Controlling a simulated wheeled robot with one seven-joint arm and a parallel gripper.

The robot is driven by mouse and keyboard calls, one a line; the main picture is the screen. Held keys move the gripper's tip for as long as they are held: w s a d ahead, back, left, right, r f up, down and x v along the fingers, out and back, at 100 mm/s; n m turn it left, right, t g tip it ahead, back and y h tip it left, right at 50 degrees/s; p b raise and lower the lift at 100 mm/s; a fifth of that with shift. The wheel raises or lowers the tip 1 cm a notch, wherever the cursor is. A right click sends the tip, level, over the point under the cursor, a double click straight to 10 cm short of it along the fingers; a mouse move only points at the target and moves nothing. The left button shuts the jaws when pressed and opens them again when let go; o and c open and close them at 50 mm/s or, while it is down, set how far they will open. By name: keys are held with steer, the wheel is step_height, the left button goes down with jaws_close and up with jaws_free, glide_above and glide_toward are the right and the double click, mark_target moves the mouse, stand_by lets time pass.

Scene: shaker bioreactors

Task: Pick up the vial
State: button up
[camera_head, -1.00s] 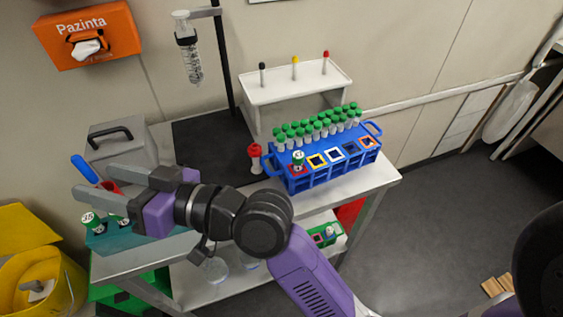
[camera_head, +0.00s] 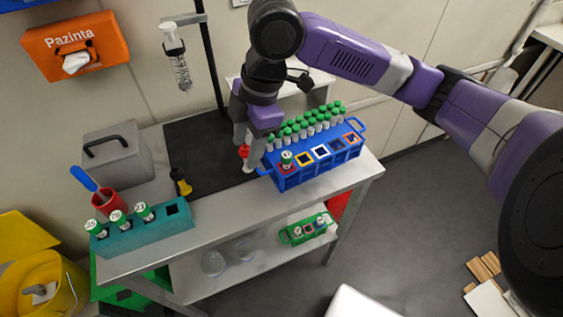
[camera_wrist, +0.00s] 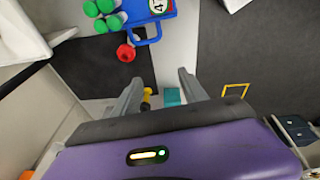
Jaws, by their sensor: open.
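Several green-capped vials are in view; which one the task means I cannot tell. In the head view three numbered vials (camera_head: 119,219) stand in the teal rack (camera_head: 150,237) at the left. One labelled vial (camera_head: 287,158) stands in the front row of the blue rack (camera_head: 292,179), with rows of green-capped tubes (camera_head: 310,122) behind it. My gripper (camera_head: 244,158) points down beside the blue rack's left end, near a red-capped item (camera_head: 243,151). In the wrist view my gripper (camera_wrist: 158,78) is open with nothing held; the labelled vial (camera_wrist: 158,6) shows at the top.
A yellow-and-black item (camera_head: 181,184) is on the bench between the racks. A grey box (camera_head: 112,160) and red cup (camera_head: 108,203) stand at the left. A small green rack (camera_head: 306,229) is on the lower shelf. The dark mat (camera_head: 200,145) has free room.

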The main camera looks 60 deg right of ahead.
steer(key=g+h, duration=0.2)
glide_above(287, 154)
steer(key=shift+w+a, duration=0.1)
steer(key=shift+w, duration=0.05)
steer(key=shift+d+f, duration=0.15)
steer(key=shift+d, duration=0.05)
step_height(287, 154, down, 7)
steer(key=shift+a+f+p, duration=0.15)
steer(key=shift+p, duration=0.65)
jaws_close()
